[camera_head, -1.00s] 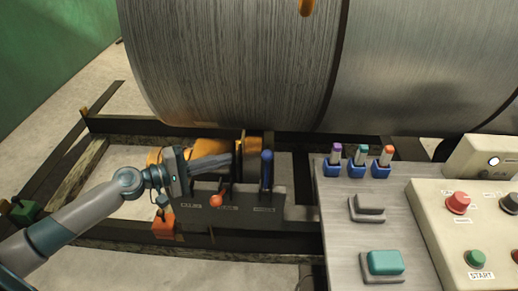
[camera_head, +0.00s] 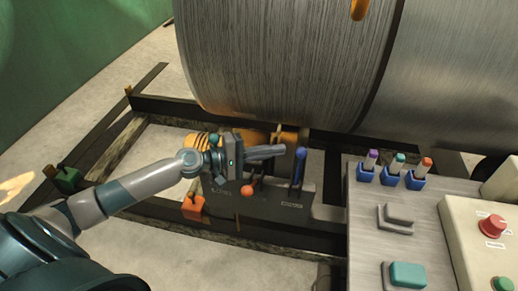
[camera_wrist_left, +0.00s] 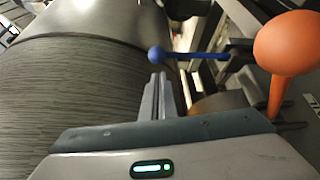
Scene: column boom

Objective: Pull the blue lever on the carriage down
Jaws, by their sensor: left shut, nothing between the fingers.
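The blue lever (camera_head: 299,170) stands upright at the right end of the dark carriage (camera_head: 265,207), with a blue ball on top. My left gripper (camera_head: 284,150) is shut and empty. Its fingertips point right, just left of the blue lever's ball and at about its height in the head view. In the left wrist view the blue lever (camera_wrist_left: 195,56) lies across the picture just beyond the shut fingertips (camera_wrist_left: 158,78), with a small gap seeming to show. A lever with an orange-red knob (camera_head: 247,190) is below my fingers. My right gripper is not in view.
A lever with a green knob (camera_head: 214,139) shows beside my wrist. The orange-red knob (camera_wrist_left: 290,42) looms close in the wrist view. A grey console (camera_head: 365,235) with small switches stands at right.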

